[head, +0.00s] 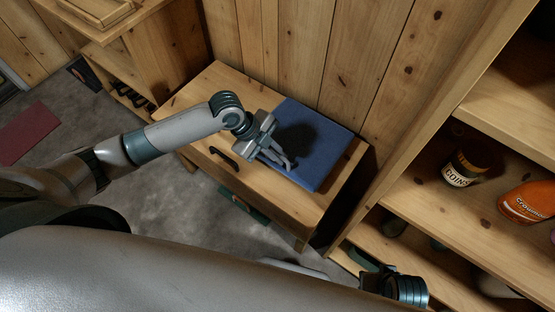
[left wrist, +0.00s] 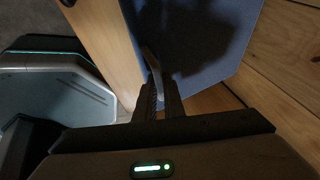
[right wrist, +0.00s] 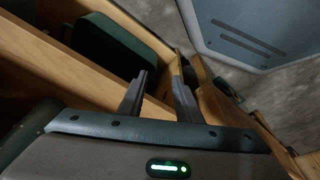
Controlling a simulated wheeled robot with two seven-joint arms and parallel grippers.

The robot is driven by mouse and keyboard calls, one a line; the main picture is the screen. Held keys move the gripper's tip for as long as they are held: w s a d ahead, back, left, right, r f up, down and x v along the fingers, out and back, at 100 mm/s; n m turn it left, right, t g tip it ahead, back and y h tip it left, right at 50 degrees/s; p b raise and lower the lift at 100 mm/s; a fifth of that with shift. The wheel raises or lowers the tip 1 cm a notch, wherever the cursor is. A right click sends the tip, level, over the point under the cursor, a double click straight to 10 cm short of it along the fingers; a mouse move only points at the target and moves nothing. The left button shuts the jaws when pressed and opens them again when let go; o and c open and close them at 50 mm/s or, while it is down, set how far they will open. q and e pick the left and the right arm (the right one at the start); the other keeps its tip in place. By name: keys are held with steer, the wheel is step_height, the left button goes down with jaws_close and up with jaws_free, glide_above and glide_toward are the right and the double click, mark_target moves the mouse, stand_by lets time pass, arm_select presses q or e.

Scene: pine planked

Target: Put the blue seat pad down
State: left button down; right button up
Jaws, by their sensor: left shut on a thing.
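The blue seat pad (head: 322,152) is flat and square, and lies over the top of a low pine cabinet (head: 197,100), close to the plank wall. I cannot tell for certain whether its whole underside touches the wood. My left gripper (head: 284,162) reaches over its left part and is shut on it, near a grey strip at its edge. In the left wrist view the pad (left wrist: 205,35) fills the upper middle, in front of the fingers. My right gripper (right wrist: 160,85) is open and empty, low beside the shelves, away from the pad.
Pine shelves at the right hold a coins tin (head: 463,170) and an orange bottle (head: 527,203). A dark green item (right wrist: 110,45) lies near my right gripper. A red mat (head: 28,133) lies on the grey floor.

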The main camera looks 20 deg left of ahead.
arm_select(q)
steer(key=shift+f, duration=0.35)
step_height(320, 180, down, 2)
steer(key=shift+f, duration=0.5)
steer(key=c, duration=1.9)
jaws_free()
steer(key=shift+o, duration=0.2)
arm_select(e)
steer(key=shift+s+r, duration=0.1)
steer(key=shift+r, duration=0.3)
arm_select(q)
steer(key=shift+r, duration=0.15)
